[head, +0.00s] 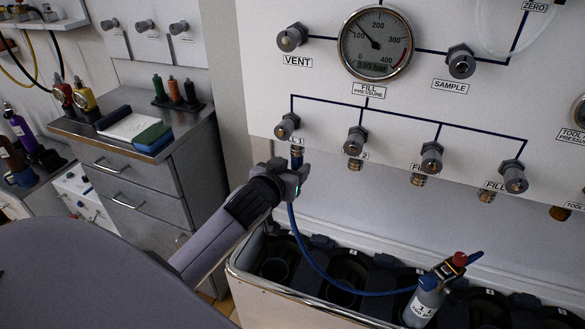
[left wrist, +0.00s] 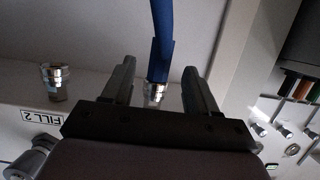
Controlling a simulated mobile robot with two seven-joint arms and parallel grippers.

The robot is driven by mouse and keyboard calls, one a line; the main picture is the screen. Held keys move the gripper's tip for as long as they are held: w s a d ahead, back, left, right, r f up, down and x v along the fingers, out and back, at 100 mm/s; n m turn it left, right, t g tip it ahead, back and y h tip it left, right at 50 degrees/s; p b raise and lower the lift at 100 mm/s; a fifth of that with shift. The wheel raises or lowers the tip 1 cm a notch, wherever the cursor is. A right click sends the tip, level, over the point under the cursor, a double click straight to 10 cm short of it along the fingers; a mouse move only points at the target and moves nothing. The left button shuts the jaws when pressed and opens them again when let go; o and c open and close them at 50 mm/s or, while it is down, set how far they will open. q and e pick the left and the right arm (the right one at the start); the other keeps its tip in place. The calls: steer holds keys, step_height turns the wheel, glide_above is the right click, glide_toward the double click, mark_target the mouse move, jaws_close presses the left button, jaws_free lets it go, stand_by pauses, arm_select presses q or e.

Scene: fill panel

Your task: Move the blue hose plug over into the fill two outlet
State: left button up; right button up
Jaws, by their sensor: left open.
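The blue hose plug (head: 297,154) sits upright at the fill one outlet, under the leftmost fill valve (head: 287,126). My left gripper (head: 298,174) is just below it in the head view. In the left wrist view the open jaws (left wrist: 159,70) stand on either side of the blue plug (left wrist: 160,62), with gaps between it and both fingers. The fill two outlet (head: 355,164) is a bare metal fitting to the right. It also shows at the left of the left wrist view (left wrist: 55,80), beside the FILL 2 label. My right gripper is not in view.
The blue hose (head: 318,268) runs down to a grey bottle (head: 422,302) with a red-topped valve, in a rack (head: 262,290) of dark slots below the panel. Other outlets (head: 418,180) continue rightward. A pressure gauge (head: 376,42) is above. A drawer cabinet (head: 140,180) stands left.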

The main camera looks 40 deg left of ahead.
mark_target(300, 160)
arm_select(q)
steer(key=shift+x, duration=3.25)
steer(key=shift+f, duration=0.1)
jaws_close()
